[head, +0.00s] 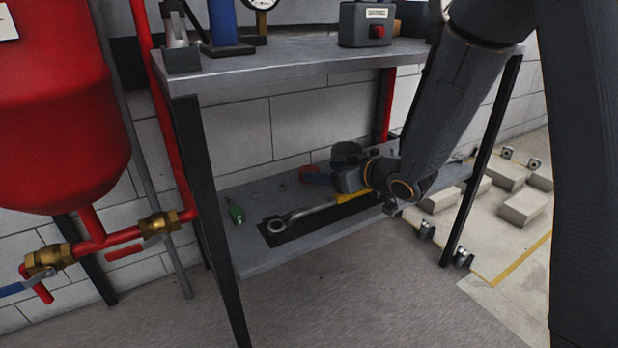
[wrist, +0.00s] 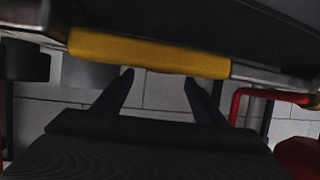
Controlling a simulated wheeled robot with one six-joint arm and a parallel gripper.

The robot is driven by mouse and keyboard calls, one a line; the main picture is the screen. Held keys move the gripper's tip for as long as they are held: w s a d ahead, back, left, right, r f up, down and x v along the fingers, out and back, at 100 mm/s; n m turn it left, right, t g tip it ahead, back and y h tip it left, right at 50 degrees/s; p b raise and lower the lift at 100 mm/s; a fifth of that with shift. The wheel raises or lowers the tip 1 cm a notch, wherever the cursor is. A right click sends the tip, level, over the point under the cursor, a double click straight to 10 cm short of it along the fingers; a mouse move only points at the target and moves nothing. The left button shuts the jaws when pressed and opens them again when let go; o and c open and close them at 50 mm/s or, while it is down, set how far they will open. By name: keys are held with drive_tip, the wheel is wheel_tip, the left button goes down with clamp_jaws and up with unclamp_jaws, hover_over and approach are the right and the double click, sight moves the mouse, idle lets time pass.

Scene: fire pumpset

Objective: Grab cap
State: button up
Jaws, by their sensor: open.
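I cannot pick out the cap with certainty. In the head view a small red-orange rounded thing (head: 308,172) sits on the lower shelf, partly hidden by blue and dark parts near my wrist, and I cannot tell whether it is the cap. My gripper (wrist: 159,77) shows in the wrist view with its two dark fingers apart and nothing between them. A yellow bar (wrist: 148,52) runs across the view just beyond the fingertips. In the head view my arm reaches down to the lower shelf, and the fingers are not clear there.
A large wrench (head: 292,219) lies on a dark mat on the lower shelf (head: 250,262). A green item (head: 235,211) stands to its left. The upper tabletop (head: 270,66) is above. A red tank (head: 60,110) and brass valves (head: 158,225) are at left.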

sight(314, 171)
drive_tip(key=shift+b+x, duration=1.9)
drive_tip(key=shift+x, duration=0.65)
drive_tip(key=shift+s+a, duration=0.1)
drive_tip(key=c, duration=1.2)
drive_tip(key=shift+r, duration=0.15)
